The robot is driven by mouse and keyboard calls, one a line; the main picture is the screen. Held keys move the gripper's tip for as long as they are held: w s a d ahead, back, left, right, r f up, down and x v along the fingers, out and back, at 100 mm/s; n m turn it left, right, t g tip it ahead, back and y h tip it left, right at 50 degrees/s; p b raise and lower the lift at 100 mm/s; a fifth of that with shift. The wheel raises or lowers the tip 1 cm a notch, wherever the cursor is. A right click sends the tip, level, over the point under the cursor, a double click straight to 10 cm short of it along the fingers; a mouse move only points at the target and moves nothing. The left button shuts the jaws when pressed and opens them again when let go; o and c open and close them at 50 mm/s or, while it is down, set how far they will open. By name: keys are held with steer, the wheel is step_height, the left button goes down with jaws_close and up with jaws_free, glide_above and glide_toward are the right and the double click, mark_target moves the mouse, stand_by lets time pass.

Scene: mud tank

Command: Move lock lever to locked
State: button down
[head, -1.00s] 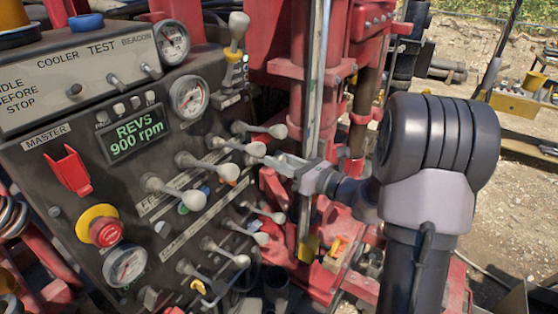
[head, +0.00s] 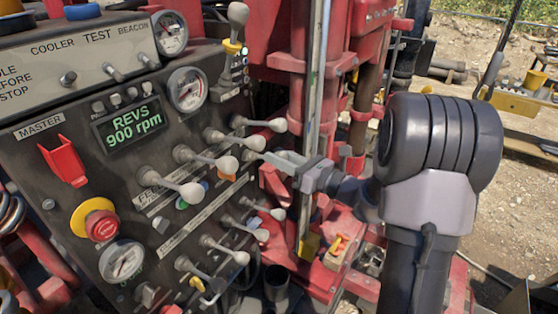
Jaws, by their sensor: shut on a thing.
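My gripper (head: 268,157) reaches in from the right to the control panel (head: 60,135). Its fingers are shut at a grey-knobbed lever (head: 257,143) in the upper lever row, and the exact contact is small and hard to see. More levers of the same kind stand close by, one above (head: 277,125) and one at lower left (head: 228,163). A separate upright lever with a yellow collar (head: 237,15) stands at the panel's top right. No readable label shows which one is the lock lever.
A red emergency button on a yellow ring (head: 102,226) and a red switch cover (head: 64,160) sit at left. A lower lever row (head: 240,257) lies below my gripper. A vertical mast with red parts (head: 312,100) stands close behind my gripper. Open ground lies at right.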

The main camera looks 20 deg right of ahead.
step_height(320, 180, down, 8)
steer(key=t+y+b, duration=0.1)
steer(key=t+b, duration=0.1)
steer(key=b, duration=0.9)
steer(key=shift+r+b, duration=0.15)
steer(key=shift+b, duration=0.2)
